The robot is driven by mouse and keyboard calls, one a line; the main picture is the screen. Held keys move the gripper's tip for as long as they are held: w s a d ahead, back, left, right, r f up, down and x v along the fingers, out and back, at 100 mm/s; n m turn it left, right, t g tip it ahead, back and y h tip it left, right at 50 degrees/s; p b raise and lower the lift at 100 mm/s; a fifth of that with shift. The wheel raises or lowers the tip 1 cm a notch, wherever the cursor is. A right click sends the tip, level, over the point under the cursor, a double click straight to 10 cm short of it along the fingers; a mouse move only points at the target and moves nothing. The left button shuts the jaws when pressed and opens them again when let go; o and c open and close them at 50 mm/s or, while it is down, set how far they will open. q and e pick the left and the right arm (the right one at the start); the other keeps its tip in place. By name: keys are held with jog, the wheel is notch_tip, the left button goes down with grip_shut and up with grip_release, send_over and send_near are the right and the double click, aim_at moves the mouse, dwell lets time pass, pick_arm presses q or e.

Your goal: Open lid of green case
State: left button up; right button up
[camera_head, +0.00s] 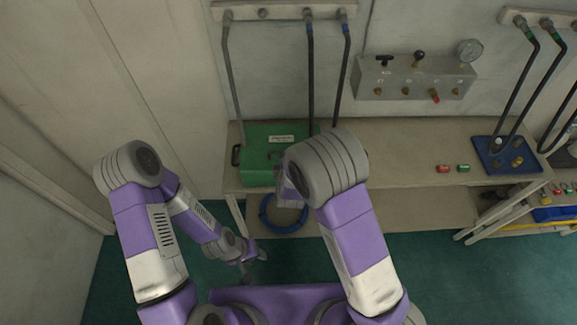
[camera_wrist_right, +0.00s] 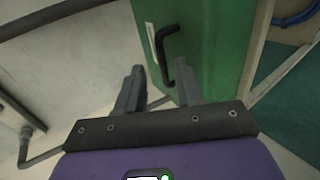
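The green case (camera_head: 262,138) lies on the bench at the back, its lid looking closed, with a white label on top and a black handle (camera_head: 236,156) at its left end. My right arm hides its right front part. In the right wrist view the green case (camera_wrist_right: 222,45) fills the upper middle, with a black handle (camera_wrist_right: 165,45) on it. My right gripper (camera_wrist_right: 158,85) is open and empty, its fingertips just short of that handle. My left gripper (camera_head: 252,262) hangs low in front of the bench, away from the case; its fingers are too small to judge.
A blue hose coil (camera_head: 283,214) sits on the shelf under the bench. Dark hoses (camera_head: 310,75) hang from the wall behind the case. The bench middle is clear.

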jog(key=b, duration=0.3)
send_near(281, 144)
jog(key=shift+w+d+f, duration=0.85)
jog(key=shift+w+d, duration=0.1)
jog(key=shift+d, duration=0.15)
grip_shut()
